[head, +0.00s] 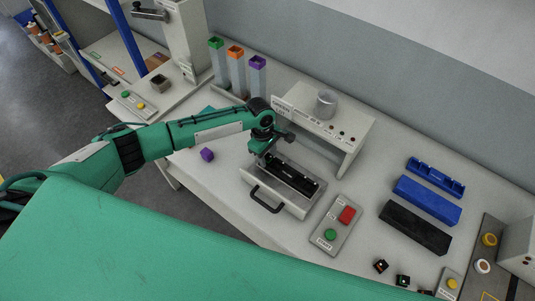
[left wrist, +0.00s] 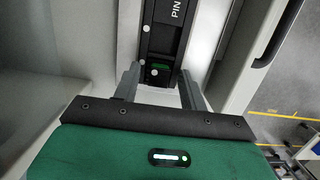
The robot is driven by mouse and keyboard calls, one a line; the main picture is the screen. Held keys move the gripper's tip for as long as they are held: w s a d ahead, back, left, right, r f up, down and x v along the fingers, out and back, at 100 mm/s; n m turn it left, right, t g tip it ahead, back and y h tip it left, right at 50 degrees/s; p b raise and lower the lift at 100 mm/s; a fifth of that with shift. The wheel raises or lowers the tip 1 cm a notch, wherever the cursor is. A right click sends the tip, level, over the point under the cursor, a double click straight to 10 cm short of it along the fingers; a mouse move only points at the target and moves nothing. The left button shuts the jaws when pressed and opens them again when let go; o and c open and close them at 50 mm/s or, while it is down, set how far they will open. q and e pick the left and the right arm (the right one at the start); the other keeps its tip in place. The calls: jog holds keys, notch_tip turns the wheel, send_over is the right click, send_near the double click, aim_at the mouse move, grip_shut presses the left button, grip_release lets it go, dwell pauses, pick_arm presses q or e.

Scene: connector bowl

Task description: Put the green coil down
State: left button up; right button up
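My left gripper (head: 262,152) is over the near end of a light tray (head: 252,178) with a black fixture (head: 292,176) in it. In the left wrist view the fingers (left wrist: 161,82) stand apart with nothing seen clamped between them. A small green patch (left wrist: 162,66) shows in the black fixture just beyond the fingertips, with gaps to both fingers. I cannot tell whether this patch is the green coil. A small black block with a green mark (head: 403,281) lies at the front right of the table. My right gripper is not in view.
A button box (head: 335,225) with red and green buttons stands right of the tray. A raised white stand (head: 330,122) is behind it. A purple cube (head: 207,154) lies to the left. Blue (head: 427,200) and black (head: 414,228) blocks lie to the right.

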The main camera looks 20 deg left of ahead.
pick_arm(q)
jog(key=shift+r, duration=0.1)
jog(key=shift+r, duration=0.15)
notch_tip(320, 180, up, 12)
jog(key=a+b, duration=0.1)
jog(key=b, duration=0.3)
jog(key=shift+w+a, duration=0.35)
jog(key=shift+w, duration=0.05)
